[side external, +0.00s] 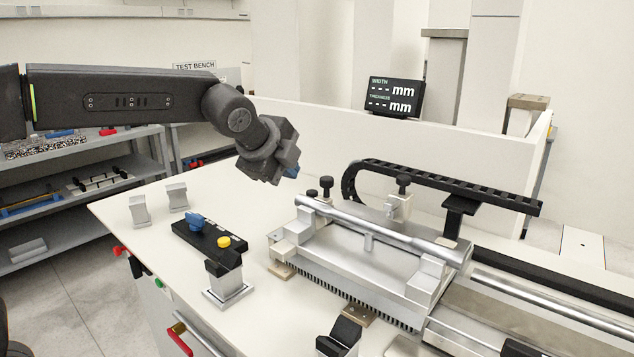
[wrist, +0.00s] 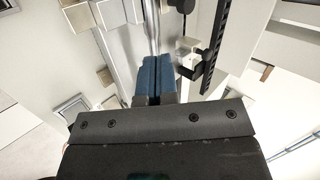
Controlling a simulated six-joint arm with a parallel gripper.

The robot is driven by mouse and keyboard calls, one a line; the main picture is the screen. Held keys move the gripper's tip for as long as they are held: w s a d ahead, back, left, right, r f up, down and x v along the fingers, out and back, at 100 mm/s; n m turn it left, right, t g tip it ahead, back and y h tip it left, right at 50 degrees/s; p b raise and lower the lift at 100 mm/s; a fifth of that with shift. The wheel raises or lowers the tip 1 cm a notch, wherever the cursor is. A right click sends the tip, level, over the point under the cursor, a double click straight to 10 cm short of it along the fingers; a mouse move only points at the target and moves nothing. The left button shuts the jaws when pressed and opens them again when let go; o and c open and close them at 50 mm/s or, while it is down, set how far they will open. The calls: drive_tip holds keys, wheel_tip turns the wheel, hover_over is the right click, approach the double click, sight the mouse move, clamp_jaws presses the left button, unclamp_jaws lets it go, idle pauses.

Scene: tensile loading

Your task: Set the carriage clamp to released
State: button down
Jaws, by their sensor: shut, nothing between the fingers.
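My gripper (side external: 292,173) is above the bench, behind and left of the silver carriage (side external: 350,270). Its blue fingers (wrist: 153,80) are together and empty in the wrist view. The carriage carries a long silver rod across light blocks. Black knobs (side external: 326,187) stand at its back left, and another black knob (side external: 403,184) stands on a small light block further right. A black control box (side external: 208,240) with a blue knob (side external: 195,221) and a yellow button (side external: 223,242) sits on the bench left of the carriage. I cannot tell which part is the carriage clamp or its state.
A black cable chain (side external: 450,185) arches behind the carriage. A display (side external: 393,97) reading dashes stands on the low wall. Two small metal blocks (side external: 139,211) (side external: 177,197) stand at the bench's left. A black-topped metal post (side external: 228,280) stands in front of the control box.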

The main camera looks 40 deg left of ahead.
sight(329, 178)
drive_tip(key=x, duration=0.8)
drive_tip(key=shift+w+f, duration=0.15)
drive_tip(key=w, duration=0.3)
drive_tip(key=shift+w+a+f, duration=0.2)
drive_tip(key=shift+a+f, duration=0.15)
drive_tip(key=shift+w, duration=0.5)
drive_tip(key=shift+w, duration=2.1)
drive_tip(key=shift+s, duration=0.1)
